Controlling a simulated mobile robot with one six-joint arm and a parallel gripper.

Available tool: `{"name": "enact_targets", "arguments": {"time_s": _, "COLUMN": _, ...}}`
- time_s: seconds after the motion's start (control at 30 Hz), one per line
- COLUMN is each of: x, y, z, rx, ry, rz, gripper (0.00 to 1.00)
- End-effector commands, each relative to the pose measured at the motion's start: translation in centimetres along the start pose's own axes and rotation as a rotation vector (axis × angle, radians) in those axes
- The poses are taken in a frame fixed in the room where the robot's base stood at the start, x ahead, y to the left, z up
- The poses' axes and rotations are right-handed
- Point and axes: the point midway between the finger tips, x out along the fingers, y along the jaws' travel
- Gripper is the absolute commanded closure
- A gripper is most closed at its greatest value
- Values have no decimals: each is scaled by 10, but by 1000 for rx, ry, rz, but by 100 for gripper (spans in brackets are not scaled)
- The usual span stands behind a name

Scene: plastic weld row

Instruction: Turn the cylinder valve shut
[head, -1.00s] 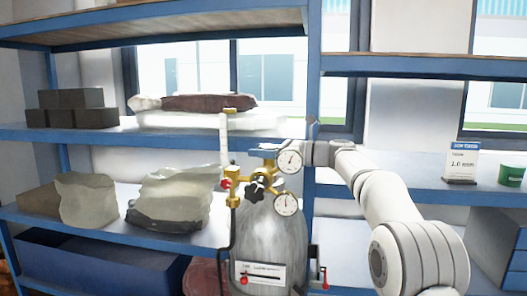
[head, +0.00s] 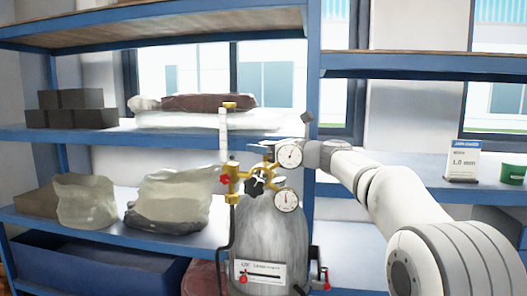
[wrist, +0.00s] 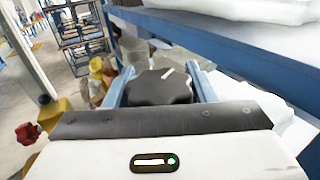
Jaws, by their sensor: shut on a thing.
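The grey gas cylinder (head: 272,228) stands upright in front of the blue shelving, with a brass regulator and two round gauges (head: 289,154) at its top. In the wrist view a black valve knob (wrist: 160,90) with a white mark on its top sits between the two fingers of my gripper (wrist: 159,82). The gripper is shut on this knob. In the head view my gripper reaches the cylinder top from the right; its fingertips and the held knob are mostly hidden behind the upper gauge. A separate black star knob (head: 258,181) is on the regulator front.
A red knob (head: 225,179) and a flowmeter tube (head: 228,133) are left of the regulator. Shelf boards with bags (head: 170,197) and dark blocks (head: 72,107) lie behind. A sign (head: 463,162) and a green cup (head: 514,171) stand at the right.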

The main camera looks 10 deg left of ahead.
Motion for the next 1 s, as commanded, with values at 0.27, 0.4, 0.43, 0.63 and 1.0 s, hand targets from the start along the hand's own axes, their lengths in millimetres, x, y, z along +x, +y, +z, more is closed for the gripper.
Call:
{"name": "enact_targets", "arguments": {"time_s": 0.27, "x": 0, "y": 0, "z": 2, "rx": -2, "ry": -2, "rz": 0, "gripper": 46}}
{"name": "enact_targets", "arguments": {"time_s": 0.4, "x": 0, "y": 0, "z": 1, "rx": -1, "ry": -1, "rz": 0, "gripper": 34}}
{"name": "enact_targets", "arguments": {"time_s": 0.43, "x": 0, "y": 0, "z": 1, "rx": -1, "ry": -1, "rz": 0, "gripper": 32}}
{"name": "enact_targets", "arguments": {"time_s": 0.63, "x": 0, "y": -1, "z": 1, "rx": -1, "ry": 0, "rz": 1, "gripper": 28}}
{"name": "enact_targets", "arguments": {"time_s": 1.0, "x": 0, "y": -1, "z": 41, "rx": -4, "ry": -2, "rz": 0, "gripper": 28}}
